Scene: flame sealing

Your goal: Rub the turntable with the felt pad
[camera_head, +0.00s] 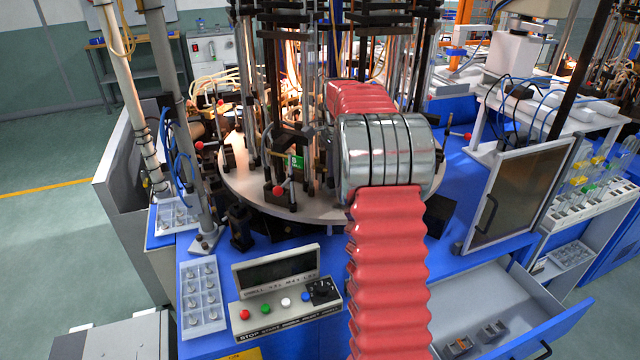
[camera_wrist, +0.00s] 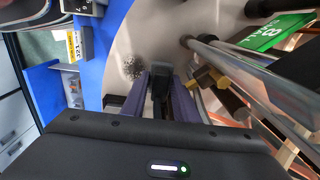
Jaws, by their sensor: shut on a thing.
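The turntable (camera_head: 238,182) is a pale round plate on the blue bench. My arm covers part of it in the head view. In the wrist view the turntable (camera_wrist: 150,32) lies beneath my gripper (camera_wrist: 161,88), and a dark speckled smudge (camera_wrist: 132,68) shows on it, just left of the fingers. My gripper is shut on a small dark piece (camera_wrist: 160,83), which appears to be the felt pad. I cannot tell whether the pad touches the plate. My gripper is hidden behind my arm in the head view.
Metal posts and clamps with red knobs (camera_head: 279,190) crowd the turntable. A green label (camera_wrist: 272,32) and shiny rods (camera_wrist: 250,75) are close right of my gripper. A control box (camera_head: 285,296) is in front, an open drawer (camera_head: 540,335) at front right.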

